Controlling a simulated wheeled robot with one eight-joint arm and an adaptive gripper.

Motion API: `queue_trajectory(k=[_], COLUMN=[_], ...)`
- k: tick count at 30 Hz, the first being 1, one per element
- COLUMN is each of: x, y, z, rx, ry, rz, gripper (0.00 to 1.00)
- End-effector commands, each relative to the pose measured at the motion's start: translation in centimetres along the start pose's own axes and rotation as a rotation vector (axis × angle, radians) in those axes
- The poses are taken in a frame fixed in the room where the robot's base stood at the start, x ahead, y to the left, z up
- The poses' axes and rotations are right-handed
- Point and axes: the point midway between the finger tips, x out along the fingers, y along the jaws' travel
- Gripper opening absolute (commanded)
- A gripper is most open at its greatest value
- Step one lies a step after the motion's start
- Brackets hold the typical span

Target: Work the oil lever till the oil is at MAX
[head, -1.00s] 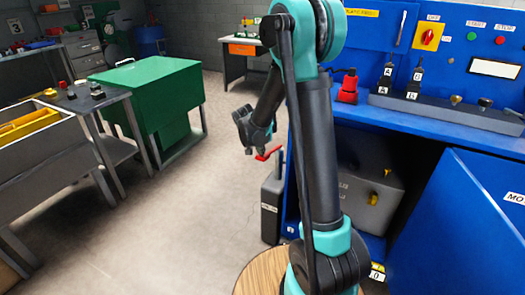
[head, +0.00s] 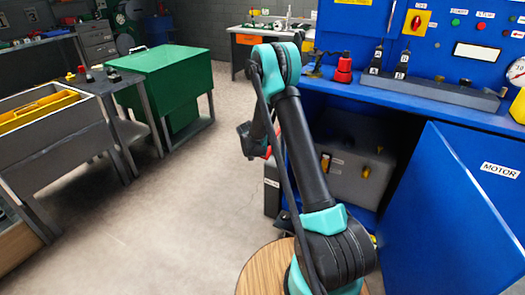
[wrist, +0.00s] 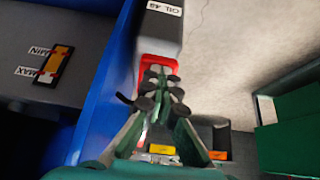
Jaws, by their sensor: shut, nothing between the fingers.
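The red lever (wrist: 160,66) sits on the grey oil unit labelled OIL 46 (wrist: 165,30) in the wrist view. In the head view the unit (head: 271,188) stands left of the blue bench and my arm hides most of its lever. My gripper (wrist: 160,96) is shut and empty, with its fingertips at the lever's near end in the picture; I cannot tell whether they touch it. In the head view my gripper (head: 246,140) is small and dark. An oil gauge (wrist: 54,65) with MIN and MAX labels shows at left; its exact level is hard to read.
A grey tank (head: 350,175) sits under the bench. A green cabinet (head: 165,80) stands at left. The floor (head: 175,210) between is clear.

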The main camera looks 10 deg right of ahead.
Motion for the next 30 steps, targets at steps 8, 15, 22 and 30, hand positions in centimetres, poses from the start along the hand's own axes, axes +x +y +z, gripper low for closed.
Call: queue_trajectory(k=[8,15,22,30], x=[1.8,2.2,2.2,1.3], y=[0.0,0.0,0.1,0.5], z=[0.6,0.8,0.9,0.0], rx=[0.001,0.003,0.004,0.005], ry=[-0.002,-0.006,-0.009,-0.006], rz=[0.0,0.001,0.002,0.002], gripper=[0.0,0.0,0.0,0.0])
